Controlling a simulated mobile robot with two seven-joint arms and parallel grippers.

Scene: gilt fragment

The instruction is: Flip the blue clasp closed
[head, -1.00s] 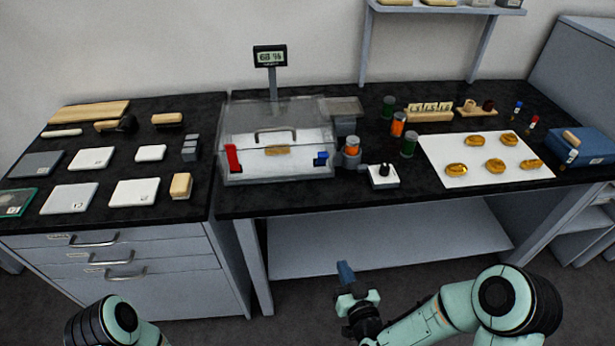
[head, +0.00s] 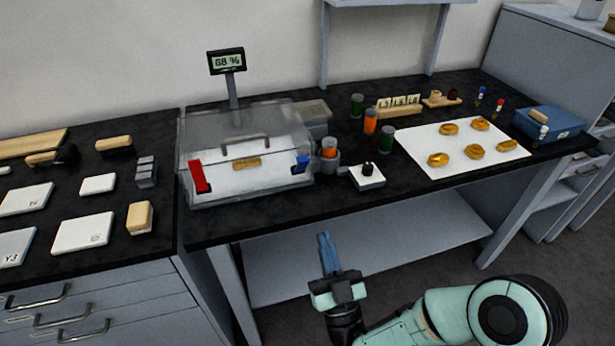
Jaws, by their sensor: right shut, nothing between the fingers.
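The blue clasp (head: 301,164) is on the front right of a clear lidded box (head: 240,196). A red clasp (head: 199,177) stands upright and slightly tilted at the box's front left. I cannot tell the exact position of the blue clasp at this size. A tan piece (head: 246,163) shows inside the box. My right gripper (head: 327,246) is in front of and below the bench edge, fingers pointing up, shut and empty, apart from the blue clasp. My left gripper is out of view.
A humidity display (head: 226,62) stands behind the box. A jar with an orange band (head: 328,149) and a white block with a black knob (head: 367,176) sit right of the clasp. Gilt pieces (head: 475,151) lie on a white sheet (head: 431,168). The space before the bench is free.

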